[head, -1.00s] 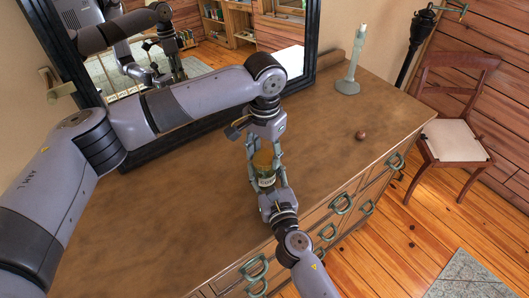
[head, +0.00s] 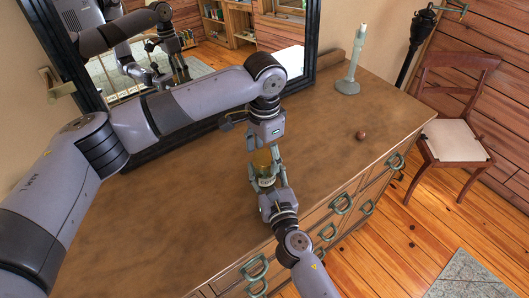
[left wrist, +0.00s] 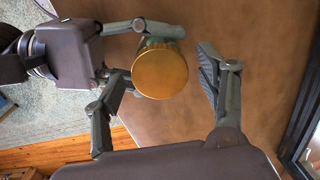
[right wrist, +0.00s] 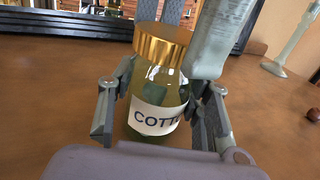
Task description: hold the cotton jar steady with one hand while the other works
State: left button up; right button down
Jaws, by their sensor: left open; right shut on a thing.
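The cotton jar (head: 264,170) stands upright on the dresser top, a clear glass jar with a gold lid (left wrist: 160,72) and a white label reading "COTT…" (right wrist: 155,118). My right gripper (right wrist: 162,100) is shut on its glass body from the dresser's front side; it also shows in the head view (head: 268,186). My left gripper (head: 264,150) points down over the jar, open. In the left wrist view its fingers (left wrist: 168,72) stand apart either side of the lid, with a clear gap on the right. In the head view the grippers partly hide the jar.
The dresser top (head: 180,190) is mostly bare. A pale green candlestick (head: 347,85) and a small brown ball (head: 361,134) stand to the right. A dark-framed mirror (head: 310,50) rises behind; a chair (head: 455,140) is beyond the right end.

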pick_arm(q)
jog(key=shift+r, duration=2.25)
jog(key=shift+c, duration=0.2)
notch_tip(320, 180, up, 4)
jog(key=shift+f+n, duration=0.25)
jog(key=shift+n, duration=0.05)
jog(key=shift+f, duration=4.05)
jog(key=shift+c, duration=0.5)
